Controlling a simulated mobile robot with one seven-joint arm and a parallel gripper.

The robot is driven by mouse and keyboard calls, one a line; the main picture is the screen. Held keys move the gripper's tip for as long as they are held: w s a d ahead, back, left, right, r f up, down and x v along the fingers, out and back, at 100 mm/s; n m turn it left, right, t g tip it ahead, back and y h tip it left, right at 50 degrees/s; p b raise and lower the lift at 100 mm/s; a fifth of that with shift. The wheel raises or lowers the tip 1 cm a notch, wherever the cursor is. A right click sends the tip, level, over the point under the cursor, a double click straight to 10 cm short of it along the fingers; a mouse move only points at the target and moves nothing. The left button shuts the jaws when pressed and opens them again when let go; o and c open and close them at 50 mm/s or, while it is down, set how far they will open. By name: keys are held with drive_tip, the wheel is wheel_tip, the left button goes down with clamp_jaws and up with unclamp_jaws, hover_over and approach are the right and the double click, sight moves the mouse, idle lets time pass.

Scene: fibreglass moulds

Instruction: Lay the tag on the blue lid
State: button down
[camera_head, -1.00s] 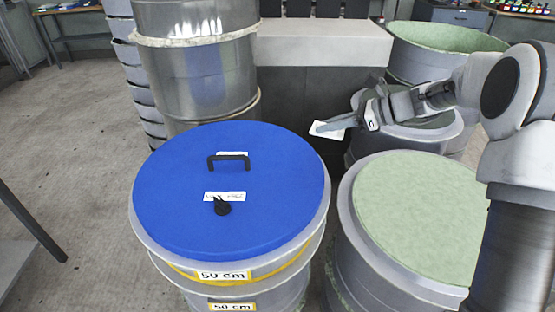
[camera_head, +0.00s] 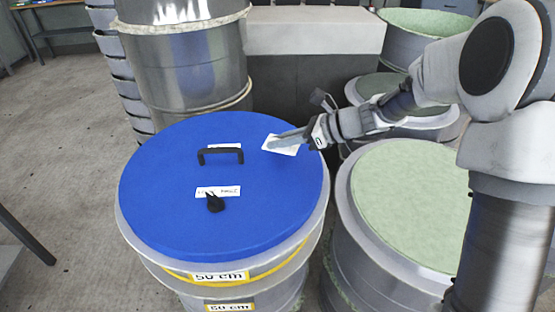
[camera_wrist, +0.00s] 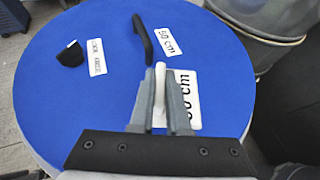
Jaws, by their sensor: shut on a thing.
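The blue lid (camera_head: 220,225) is a round disc on top of a metal drum, with a black handle (camera_head: 220,155) and a black knob (camera_head: 215,203). My gripper (camera_head: 278,142) is over the lid's far right part and is shut on the white tag (camera_head: 290,150). In the wrist view the tag (camera_wrist: 187,108) shows partly printed black text, and the gripper's fingers (camera_wrist: 158,85) hide its left part. Blue lid surface surrounds the tag there. I cannot tell whether the tag touches the lid or is just above it.
One white label (camera_head: 218,192) lies by the knob and another (camera_wrist: 180,35) lies beside the handle. A drum with a pale green top (camera_head: 410,205) stands to the right. A tall metal drum (camera_head: 185,65) stands behind the lid.

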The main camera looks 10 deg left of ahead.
sight(277, 167)
drive_tip(key=shift+s+a+f, duration=0.25)
drive_tip(key=shift+f, duration=0.15)
drive_tip(key=shift+f+b, duration=0.55)
drive_tip(key=shift+f, duration=1.2)
drive_tip(key=shift+f, duration=0.15)
drive_tip(key=c, duration=0.9)
unclamp_jaws()
